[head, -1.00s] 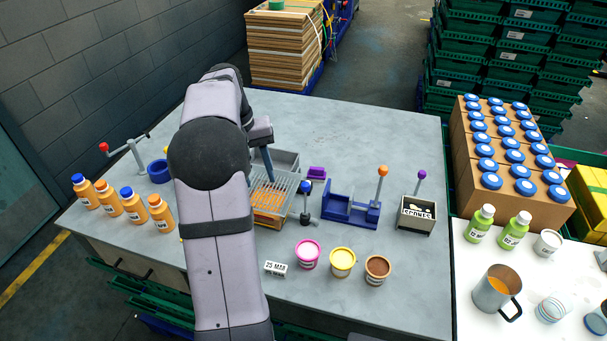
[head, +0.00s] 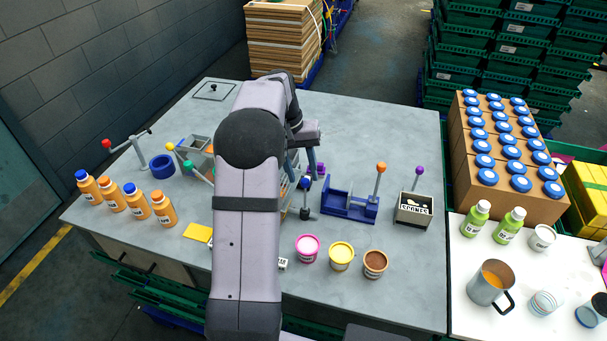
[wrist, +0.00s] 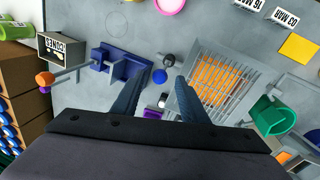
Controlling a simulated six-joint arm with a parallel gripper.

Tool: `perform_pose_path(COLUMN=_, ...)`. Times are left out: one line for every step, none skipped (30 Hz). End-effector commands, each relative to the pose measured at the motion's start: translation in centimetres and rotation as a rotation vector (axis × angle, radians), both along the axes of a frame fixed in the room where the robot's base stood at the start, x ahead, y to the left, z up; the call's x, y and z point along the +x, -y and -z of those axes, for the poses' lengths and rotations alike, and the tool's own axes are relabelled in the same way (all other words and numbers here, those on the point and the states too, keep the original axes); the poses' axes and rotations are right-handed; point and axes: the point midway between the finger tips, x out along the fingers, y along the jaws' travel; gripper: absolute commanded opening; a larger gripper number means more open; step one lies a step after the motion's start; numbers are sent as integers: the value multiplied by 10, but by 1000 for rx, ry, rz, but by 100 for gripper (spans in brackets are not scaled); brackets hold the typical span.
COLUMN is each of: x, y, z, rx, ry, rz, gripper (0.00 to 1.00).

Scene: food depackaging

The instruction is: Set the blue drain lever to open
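The blue drain lever (head: 304,186) stands upright in the head view, a blue ball knob on a thin stem above a dark base, beside the strainer station. In the wrist view its blue knob (wrist: 159,76) shows between the fingertips of my gripper (wrist: 160,78). My gripper (head: 303,170) points down, open and empty, close above the knob. I see no contact. The metal strainer basket (wrist: 213,85) with orange pieces lies just right of the fingers in the wrist view. My arm hides most of it in the head view.
A blue cradle with an orange-knobbed lever (head: 350,206) stands close right of the lever. A purple block (wrist: 153,113) is near the fingers. Pink, yellow and brown tubs (head: 341,256) stand in front.

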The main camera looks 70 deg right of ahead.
Motion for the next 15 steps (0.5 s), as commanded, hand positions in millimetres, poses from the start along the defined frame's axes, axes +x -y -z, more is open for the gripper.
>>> perform_pose_path(x=-2, y=0, z=4, rx=4, ry=-2, rz=1, gripper=40)
perform_pose_path(x=-2, y=0, z=7, rx=3, ry=-2, rz=1, gripper=40)
perform_pose_path(x=-3, y=0, z=11, rx=3, ry=-2, rz=1, gripper=40)
perform_pose_path(x=-3, y=0, z=13, rx=3, ry=-2, rz=1, gripper=40)
perform_pose_path(x=-3, y=0, z=15, rx=2, ry=-1, rz=0, gripper=40)
perform_pose_path(x=-4, y=1, z=17, rx=1, ry=-1, rz=0, gripper=40)
perform_pose_path(x=-4, y=1, z=19, rx=1, ry=-1, rz=0, gripper=40)
perform_pose_path(x=-4, y=1, z=20, rx=1, ry=-1, rz=0, gripper=40)
perform_pose_path(x=-4, y=1, z=21, rx=1, ry=-1, rz=0, gripper=40)
perform_pose_path(x=-4, y=1, z=21, rx=0, ry=-1, rz=0, gripper=40)
perform_pose_path(x=-4, y=1, z=21, rx=0, ry=-1, rz=0, gripper=40)
perform_pose_path(x=-4, y=1, z=22, rx=0, ry=-1, rz=0, gripper=40)
perform_pose_path(x=-4, y=1, z=22, rx=0, ry=-1, rz=0, gripper=40)
perform_pose_path(x=-4, y=1, z=22, rx=0, ry=0, rz=0, gripper=40)
perform_pose_path(x=-4, y=1, z=22, rx=0, ry=0, rz=0, gripper=40)
